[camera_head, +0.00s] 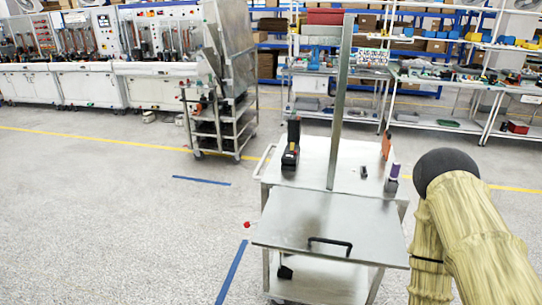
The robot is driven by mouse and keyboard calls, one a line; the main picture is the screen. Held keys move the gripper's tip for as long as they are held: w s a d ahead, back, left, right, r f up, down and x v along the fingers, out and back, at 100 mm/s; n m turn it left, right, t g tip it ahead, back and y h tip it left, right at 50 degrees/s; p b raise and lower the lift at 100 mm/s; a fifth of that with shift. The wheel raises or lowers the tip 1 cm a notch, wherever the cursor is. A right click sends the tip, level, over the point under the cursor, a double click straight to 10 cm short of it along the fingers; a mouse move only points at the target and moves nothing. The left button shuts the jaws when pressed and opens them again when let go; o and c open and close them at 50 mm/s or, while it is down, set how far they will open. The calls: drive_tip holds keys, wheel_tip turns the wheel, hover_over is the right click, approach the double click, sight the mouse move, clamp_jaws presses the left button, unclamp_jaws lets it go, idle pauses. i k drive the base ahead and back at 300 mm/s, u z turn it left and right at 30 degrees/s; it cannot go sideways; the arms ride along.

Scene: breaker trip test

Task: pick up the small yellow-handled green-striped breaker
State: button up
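I cannot make out a small yellow-handled green-striped breaker anywhere in the head view. A small dark item (364,172) lies on the top of the metal cart (318,160), too small to identify. My arm shows at the lower right as beige links with a dark rounded joint. My gripper is out of the picture, so its state and anything in it are hidden.
The cart carries a black tool (291,145), an orange item (386,145), a purple-topped item (393,174) and an upright post (342,100). A metal rack (220,115) stands behind left. Cluttered benches (440,80) line the back right. Floor at left is open.

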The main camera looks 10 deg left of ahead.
sight(290, 161)
drive_tip(key=u, duration=1.85)
drive_tip(key=i, duration=1.7)
drive_tip(key=z, duration=2.05)
